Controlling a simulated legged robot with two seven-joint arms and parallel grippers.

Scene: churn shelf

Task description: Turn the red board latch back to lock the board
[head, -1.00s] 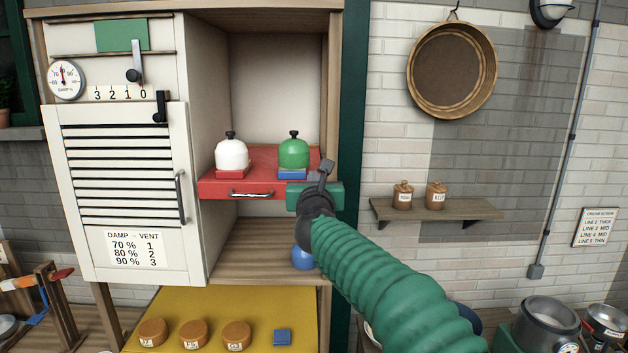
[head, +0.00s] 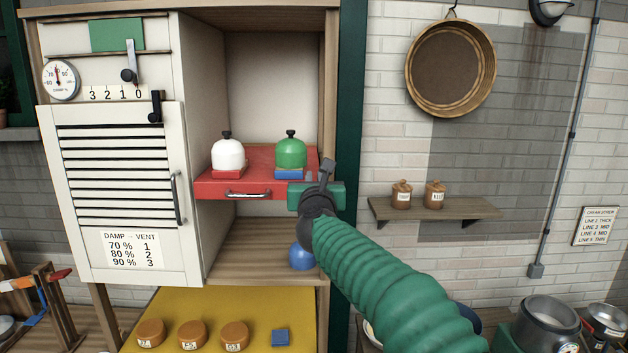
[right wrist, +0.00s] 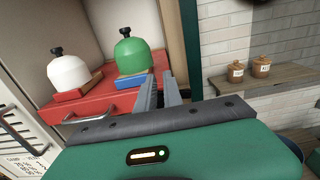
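My right gripper (head: 327,170) is at the board's right front end, beside the wooden post. In the right wrist view its two grey fingers (right wrist: 160,90) stand a narrow gap apart, just right of the blue block (right wrist: 131,81), with nothing clearly between them. I cannot make out the red latch; the gripper may hide it. My left gripper is out of view.
A louvred white door (head: 115,185) with a handle stands left of the bay. A blue ball-shaped thing (head: 301,257) is on the lower shelf, partly behind my right arm. A wall shelf (head: 440,209) with two small brown jars is to the right.

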